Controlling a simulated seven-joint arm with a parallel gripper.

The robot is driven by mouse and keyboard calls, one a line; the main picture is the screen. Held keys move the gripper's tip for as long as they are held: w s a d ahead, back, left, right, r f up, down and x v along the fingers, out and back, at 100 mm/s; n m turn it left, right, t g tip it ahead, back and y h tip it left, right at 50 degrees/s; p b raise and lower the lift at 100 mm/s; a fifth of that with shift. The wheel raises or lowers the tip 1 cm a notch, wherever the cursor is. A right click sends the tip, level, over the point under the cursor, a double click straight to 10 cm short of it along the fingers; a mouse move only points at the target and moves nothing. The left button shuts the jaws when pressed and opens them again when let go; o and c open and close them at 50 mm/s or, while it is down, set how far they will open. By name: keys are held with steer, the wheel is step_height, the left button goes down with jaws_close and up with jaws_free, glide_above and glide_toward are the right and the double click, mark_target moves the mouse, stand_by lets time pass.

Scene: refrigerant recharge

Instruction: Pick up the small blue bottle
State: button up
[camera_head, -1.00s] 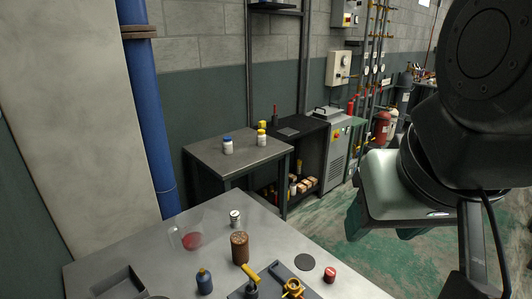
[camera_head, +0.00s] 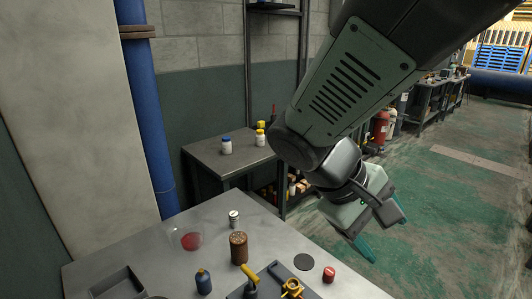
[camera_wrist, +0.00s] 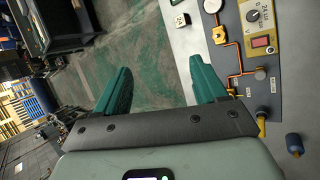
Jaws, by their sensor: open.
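The small blue bottle (camera_head: 203,282) stands upright on the grey metal table (camera_head: 130,250), near the bottom of the head view. It has a dark cap. In the wrist view a small blue cylinder (camera_wrist: 294,141) at the lower right edge looks like the same bottle. My gripper (camera_head: 383,236) hangs in the air to the right of the table, well apart from the bottle. In the wrist view its two green fingers (camera_wrist: 160,66) are spread wide with nothing between them, over the green floor.
On the table are a brown cylinder (camera_head: 239,247), a silver can (camera_head: 234,219), a clear dish with red content (camera_head: 190,240), a red-capped item (camera_head: 328,274), a grey tray (camera_head: 118,284) and a yellow-handled tool (camera_head: 249,272). A side table (camera_head: 205,161) holds bottles behind.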

steer(key=w+a+f+n+t+h, duration=0.45)
steer(key=w+n+h, duration=0.2)
steer(key=w, duration=0.35)
steer(key=n+t+y, duration=1.1)
steer(key=n+t, duration=0.4)
steer(key=n, duration=0.4)
glide_above(202, 276)
steer(key=w+d, duration=0.2)
steer(key=d, duration=0.9)
step_height(202, 276, down, 15)
steer(key=s+a+f+n+g+y, duration=0.1)
steer(key=a+f+n+y, duration=0.2)
steer(key=f, duration=0.1)
steer(key=s+a+f+n+g+y, duration=0.1)
steer(key=s+a+f+n+y, duration=0.1)
steer(key=a+f+n+y, duration=0.1)
steer(key=s+a+f+n+g+y, duration=0.2)
steer(key=a+f+n+y, duration=0.1)
steer(key=f+y, duration=0.1)
steer(key=shift+s+f+n+y, duration=0.25)
steer(key=shift+f+y, duration=0.05)
steer(key=shift+y, duration=0.15)
steer(key=shift+a+f, duration=0.1)
steer(key=shift+f, duration=0.05)
steer(key=shift+x, duration=2.35)
steer(key=c, duration=1.1)
